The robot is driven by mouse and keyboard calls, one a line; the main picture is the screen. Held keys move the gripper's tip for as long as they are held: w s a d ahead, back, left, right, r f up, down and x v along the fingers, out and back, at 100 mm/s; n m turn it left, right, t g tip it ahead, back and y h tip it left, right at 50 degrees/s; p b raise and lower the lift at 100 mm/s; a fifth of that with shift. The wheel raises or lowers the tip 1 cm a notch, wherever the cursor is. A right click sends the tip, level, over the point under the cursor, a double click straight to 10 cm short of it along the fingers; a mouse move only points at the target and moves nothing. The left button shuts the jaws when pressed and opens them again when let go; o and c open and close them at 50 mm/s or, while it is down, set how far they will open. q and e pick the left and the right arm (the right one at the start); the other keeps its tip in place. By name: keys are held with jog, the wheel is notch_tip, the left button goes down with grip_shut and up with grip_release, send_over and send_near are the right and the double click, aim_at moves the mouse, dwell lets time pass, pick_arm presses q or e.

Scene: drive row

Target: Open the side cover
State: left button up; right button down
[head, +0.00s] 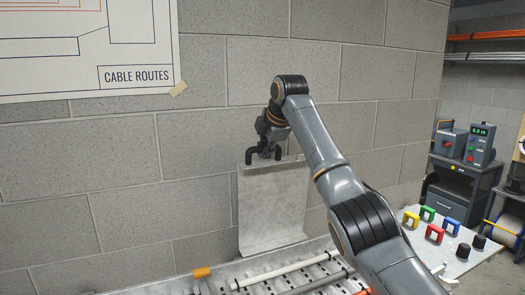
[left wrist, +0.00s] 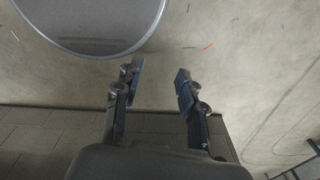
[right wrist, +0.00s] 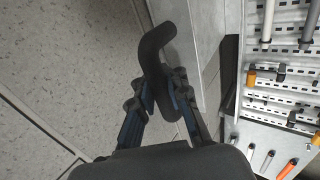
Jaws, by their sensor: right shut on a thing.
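The side cover (head: 270,208) is a pale grey metal panel standing upright near the block wall, at the back end of the perforated tray. A dark curved handle (right wrist: 154,45) is at its top edge. My right gripper (head: 268,148) is at the top of the cover. In the right wrist view its fingers (right wrist: 162,98) are shut on the handle. The fingers hide part of the handle.
The perforated tray (head: 222,283) holds pale and dark rods and orange clips. At right, a small table (head: 487,246) carries coloured handles and black knobs. A cabinet with instruments (head: 455,177) stands behind it. A cable chart (head: 85,50) hangs on the wall.

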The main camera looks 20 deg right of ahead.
jog(key=c, duration=1.4)
grip_release()
jog(key=shift+r, duration=0.5)
jog(key=shift+o, duration=0.5)
jog(key=shift+s, duration=0.35)
jog(key=v, duration=1.2)
jog(key=shift+s, duration=0.15)
jog(key=shift+f, duration=0.1)
